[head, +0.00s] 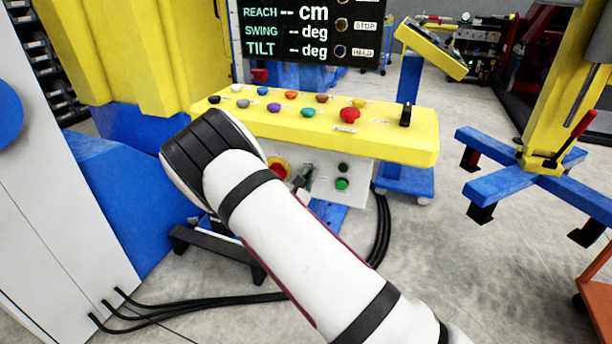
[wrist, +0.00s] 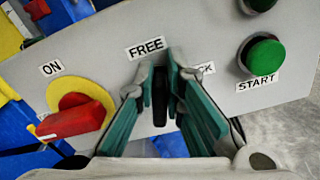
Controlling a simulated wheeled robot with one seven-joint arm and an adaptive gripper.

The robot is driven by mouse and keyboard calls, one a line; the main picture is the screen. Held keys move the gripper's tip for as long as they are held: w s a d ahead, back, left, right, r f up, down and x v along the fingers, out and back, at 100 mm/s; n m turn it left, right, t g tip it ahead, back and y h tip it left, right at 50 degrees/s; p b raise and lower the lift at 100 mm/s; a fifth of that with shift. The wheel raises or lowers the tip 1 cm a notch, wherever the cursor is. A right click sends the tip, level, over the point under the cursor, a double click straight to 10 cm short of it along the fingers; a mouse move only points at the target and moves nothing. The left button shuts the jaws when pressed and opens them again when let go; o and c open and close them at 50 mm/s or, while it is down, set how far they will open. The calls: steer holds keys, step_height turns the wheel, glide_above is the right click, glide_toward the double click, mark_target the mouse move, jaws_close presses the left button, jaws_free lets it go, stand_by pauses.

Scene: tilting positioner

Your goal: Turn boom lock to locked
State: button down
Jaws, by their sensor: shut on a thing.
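The boom lock is a dark switch handle (wrist: 160,92) on the light front panel, in the wrist view. A FREE label (wrist: 147,48) sits above it and a partly covered label ending in "CK" (wrist: 203,69) sits to its upper right. The handle looks upright in the wrist picture, nearer the FREE label; its exact setting is hard to tell. My gripper (wrist: 161,78) is shut on the handle, with a teal-padded finger on each side. In the head view my gripper (head: 304,178) is at the panel, partly behind my arm; the handle is not distinguishable there.
A red switch (wrist: 75,120) marked ON is left of my gripper, and a green START button (wrist: 265,56) is right. A yellow console top (head: 390,140) with several coloured knobs overhangs the panel. The display (head: 305,30) reads dashes. Black cables (head: 382,230) hang at the right.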

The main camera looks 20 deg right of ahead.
steer(key=m, duration=0.3)
steer(key=shift+s+d+f+m, duration=0.15)
steer(key=shift+s+d+m, duration=0.1)
steer(key=shift+m, duration=0.15)
steer(key=shift+s+d+f+m+b, duration=0.15)
steer(key=shift+f+m, duration=0.1)
steer(key=shift+m, duration=1.45)
steer(key=shift+w+f+m+b, duration=0.1)
steer(key=shift+f+m+b, duration=0.15)
steer(key=shift+m, duration=1.45)
steer(key=shift+s+d+f+m+b, duration=0.1)
steer(key=shift+f+m, duration=0.2)
steer(key=shift+m, duration=1.4)
steer(key=c, duration=1.7)
jaws_free()
steer(key=shift+o, duration=0.2)
steer(key=v, duration=1.2)
